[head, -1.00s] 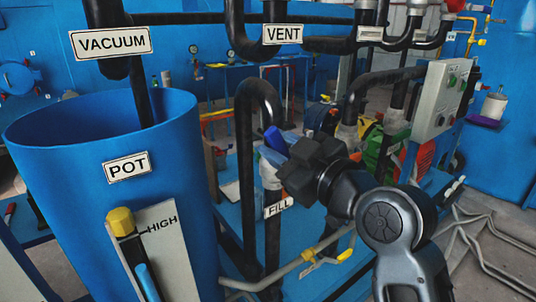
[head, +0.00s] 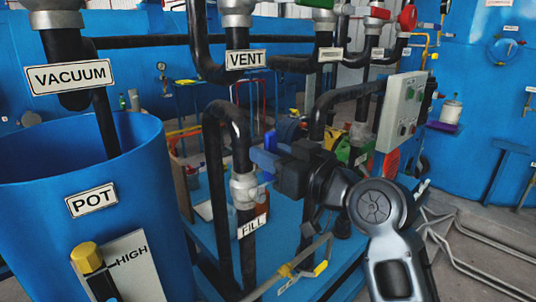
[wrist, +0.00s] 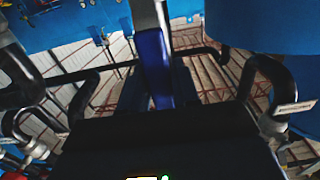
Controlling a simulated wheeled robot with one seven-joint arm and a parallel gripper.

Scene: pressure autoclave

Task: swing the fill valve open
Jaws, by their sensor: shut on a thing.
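The fill valve (head: 244,188) is a pale grey body on the black pipe above the FILL label (head: 253,227). Its blue handle (head: 263,160) sticks out to the right of the pipe, at the tips of my gripper (head: 277,163). My gripper is shut on this handle, and its dark fingers hide part of it. In the wrist view the blue handle (wrist: 152,65) stands between the dark fingers. How far the valve is turned is hard to tell.
The blue pot (head: 40,200) stands at left, with the VACUUM pipe above it. The VENT pipe (head: 203,45) hangs above the fill pipe. A grey control box (head: 400,110) and a black bent pipe (head: 350,93) are close behind my arm.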

